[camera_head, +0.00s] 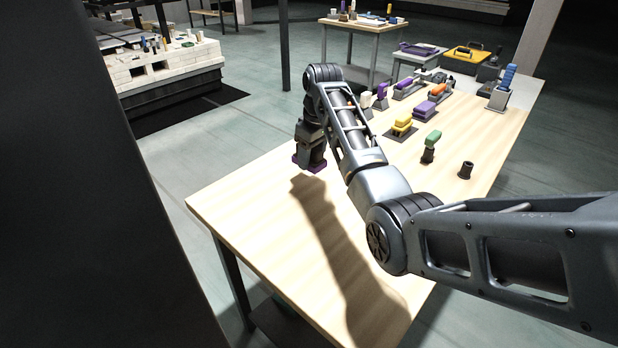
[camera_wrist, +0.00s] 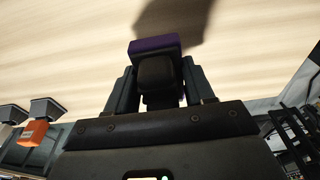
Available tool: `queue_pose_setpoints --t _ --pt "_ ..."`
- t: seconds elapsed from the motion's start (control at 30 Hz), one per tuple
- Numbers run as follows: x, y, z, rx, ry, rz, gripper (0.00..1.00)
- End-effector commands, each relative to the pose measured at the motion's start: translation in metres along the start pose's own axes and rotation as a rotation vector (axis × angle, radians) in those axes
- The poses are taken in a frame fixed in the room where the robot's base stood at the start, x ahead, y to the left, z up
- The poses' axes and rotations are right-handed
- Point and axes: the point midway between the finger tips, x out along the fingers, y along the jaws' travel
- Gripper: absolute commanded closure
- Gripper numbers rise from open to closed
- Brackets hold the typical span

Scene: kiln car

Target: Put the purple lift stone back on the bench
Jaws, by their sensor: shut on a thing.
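The purple lift stone shows in the head view as a purple base (camera_head: 309,166) under my gripper (camera_head: 310,150), near the left edge of the bench (camera_head: 255,205). In the wrist view, the purple slab (camera_wrist: 155,44) lies at the tips of my gripper (camera_wrist: 158,82), with a dark block-shaped part between the two fingers. My gripper is shut on the stone and points down at the pale wooden top. The stone is over or on the bench; I cannot tell whether it touches the wood. My gripper hides much of it.
A yellow block (camera_head: 402,125), a green-topped piece (camera_head: 432,140), a dark cup (camera_head: 466,170) and several purple and orange pieces stand at the bench's far right. The near left bench top is clear. A brick-topped kiln car (camera_head: 165,68) stands at the back left.

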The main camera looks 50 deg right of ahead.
Motion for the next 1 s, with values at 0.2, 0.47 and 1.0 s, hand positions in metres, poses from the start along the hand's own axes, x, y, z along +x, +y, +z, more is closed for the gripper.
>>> queue_pose_setpoints --t 0.2,0.47,1.0 --pt "0.013 -0.025 0.017 -0.001 0.001 0.000 0.76" --pt "0.037 -0.029 0.024 0.000 -0.002 -0.001 0.76" --pt "0.059 -0.028 0.026 -0.001 0.001 0.000 0.76"
